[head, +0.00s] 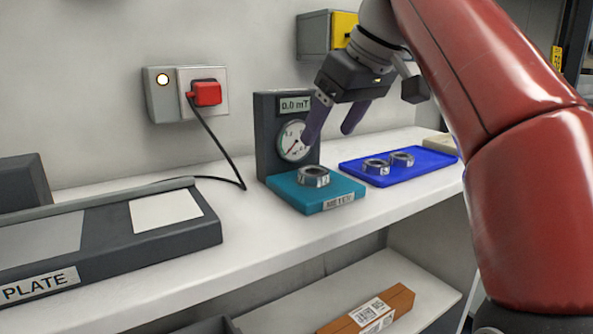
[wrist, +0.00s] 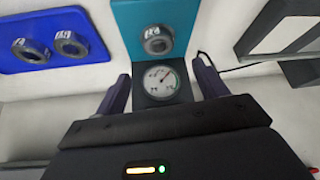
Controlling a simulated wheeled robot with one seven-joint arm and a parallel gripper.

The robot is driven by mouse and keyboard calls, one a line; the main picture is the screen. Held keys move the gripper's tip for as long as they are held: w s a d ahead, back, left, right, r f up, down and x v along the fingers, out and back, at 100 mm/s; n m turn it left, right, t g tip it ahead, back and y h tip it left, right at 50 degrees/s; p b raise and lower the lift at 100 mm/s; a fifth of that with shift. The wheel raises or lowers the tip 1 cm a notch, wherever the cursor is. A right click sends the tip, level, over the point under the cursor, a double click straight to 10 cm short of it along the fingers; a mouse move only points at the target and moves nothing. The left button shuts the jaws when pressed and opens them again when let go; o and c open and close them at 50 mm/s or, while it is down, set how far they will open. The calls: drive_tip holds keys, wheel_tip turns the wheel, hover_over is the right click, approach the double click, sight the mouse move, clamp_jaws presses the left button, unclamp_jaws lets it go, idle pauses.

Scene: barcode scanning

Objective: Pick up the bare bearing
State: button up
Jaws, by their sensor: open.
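One metal ring bearing (head: 313,176) sits on the teal pad (head: 288,199) of the meter; it also shows in the wrist view (wrist: 157,40). Two similar bearings, one left (head: 376,167) and one right (head: 401,159), lie on the blue tray (head: 432,163). Small pale marked patches show on the bearings; I cannot tell which one is bare. My gripper (head: 331,131) is open and empty, with its purple fingers apart, above the counter near the meter's dial. In the wrist view my gripper (wrist: 161,74) has the dial between its fingertips, and the pad bearing lies beyond them.
The dark meter upright (head: 270,130) stands behind the teal pad. A dark fixture marked PLATE (head: 150,238) fills the counter's left. A black cable runs from a red plug (head: 207,93) down to the counter. A brown box (head: 372,312) lies on the lower shelf.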

sight(316, 171)
drive_tip(key=b+x, duration=0.1)
drive_tip(key=x, duration=0.1)
drive_tip(key=b+x, duration=0.1)
drive_tip(key=x, duration=0.1)
drive_tip(key=s+b+x, duration=0.1)
drive_tip(key=x, duration=0.1)
drive_tip(key=shift+w+d+f, duration=0.15)
drive_tip(key=shift+d+f, duration=0.15)
drive_tip(key=shift+f, duration=0.3)
drive_tip(key=shift+w+a+f, duration=0.2)
drive_tip(key=shift+f, duration=0.15)
drive_tip(key=shift+r, duration=0.1)
drive_tip(key=c, duration=1.2)
